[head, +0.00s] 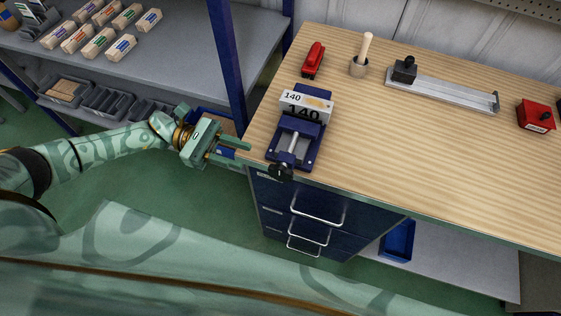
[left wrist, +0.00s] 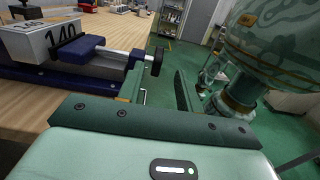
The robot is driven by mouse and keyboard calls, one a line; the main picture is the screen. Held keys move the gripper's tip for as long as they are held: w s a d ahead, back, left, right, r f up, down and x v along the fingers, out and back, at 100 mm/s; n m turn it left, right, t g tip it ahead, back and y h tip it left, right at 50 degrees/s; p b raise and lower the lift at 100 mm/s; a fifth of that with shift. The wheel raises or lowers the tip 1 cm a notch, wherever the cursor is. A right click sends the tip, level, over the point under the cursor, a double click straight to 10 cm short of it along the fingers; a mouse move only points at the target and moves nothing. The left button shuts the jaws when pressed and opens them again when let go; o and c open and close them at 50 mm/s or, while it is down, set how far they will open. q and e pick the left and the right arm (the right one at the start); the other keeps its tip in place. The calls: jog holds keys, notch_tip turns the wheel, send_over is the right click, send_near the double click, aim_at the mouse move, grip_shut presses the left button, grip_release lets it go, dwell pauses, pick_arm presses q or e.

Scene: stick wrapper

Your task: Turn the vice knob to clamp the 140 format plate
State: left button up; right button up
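The blue vice (head: 295,140) stands near the left front corner of the wooden workbench. The grey-white 140 format plate (head: 305,106) sits in it, between its jaws. A metal screw leads to the black vice knob (head: 281,171) at the front edge. In the left wrist view the plate (left wrist: 40,40) is at upper left and the knob (left wrist: 155,62) is near the middle, ahead of the finger gap. My left gripper (head: 246,156) is open and empty, left of the knob and apart from it. My right gripper is not in view.
Drawers (head: 318,210) lie below the vice. A shelf (head: 180,60) with wrapped bundles stands at left.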

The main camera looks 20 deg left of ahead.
aim_at(274, 166)
pick_arm(q)
jog(key=d+p, duration=0.3)
jog(key=d, duration=0.7)
jog(key=shift+s+d, duration=0.15)
jog(key=shift+d, duration=0.25)
grip_shut()
